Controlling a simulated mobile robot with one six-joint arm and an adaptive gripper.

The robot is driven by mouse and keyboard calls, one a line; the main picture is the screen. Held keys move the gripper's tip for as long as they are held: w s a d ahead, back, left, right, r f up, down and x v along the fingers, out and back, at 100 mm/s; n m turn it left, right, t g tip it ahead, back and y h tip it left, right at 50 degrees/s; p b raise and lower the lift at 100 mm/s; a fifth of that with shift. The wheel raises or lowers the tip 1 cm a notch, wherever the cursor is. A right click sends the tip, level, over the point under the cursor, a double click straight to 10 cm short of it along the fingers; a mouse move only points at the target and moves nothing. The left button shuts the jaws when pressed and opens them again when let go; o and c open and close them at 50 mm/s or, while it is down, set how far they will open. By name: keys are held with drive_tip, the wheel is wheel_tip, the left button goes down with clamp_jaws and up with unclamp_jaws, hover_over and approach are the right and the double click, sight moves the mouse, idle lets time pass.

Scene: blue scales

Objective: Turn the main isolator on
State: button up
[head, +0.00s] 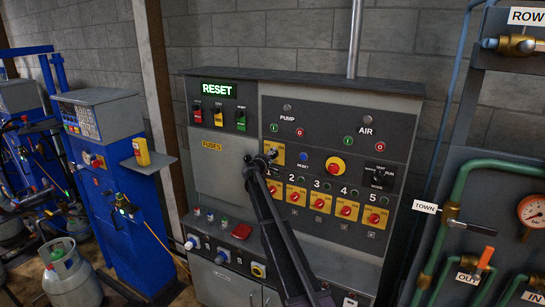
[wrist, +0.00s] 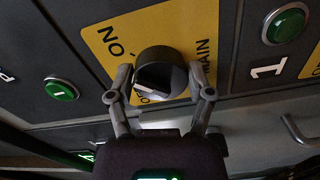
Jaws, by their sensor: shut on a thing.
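The main isolator is a dark round knob (wrist: 158,62) on a yellow plate (wrist: 165,24) marked MAIN in the wrist view. Other lettering stands beside the knob and is partly covered. My gripper (wrist: 160,90) has one finger on each side of the knob and is shut on it. In the head view the yellow plate (head: 279,149) sits at the upper middle of the grey panel. My gripper (head: 264,160) is at its left part and hides much of the knob.
Green buttons (wrist: 61,89) lie near the plate. Below it is a row of numbered yellow plates with red switches (head: 320,202). A red and yellow knob (head: 335,166) is to the right. A lit RESET sign (head: 216,89) is at upper left. Green pipes (head: 459,183) stand at far right.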

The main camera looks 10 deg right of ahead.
drive_tip(key=shift+w, duration=0.1)
drive_tip(key=o, duration=1.1)
drive_tip(key=shift+d, duration=0.1)
drive_tip(key=shift+s, duration=0.2)
drive_tip(key=v, duration=1.1)
drive_tip(key=shift+s+a, duration=0.25)
drive_tip(key=shift+s, duration=0.05)
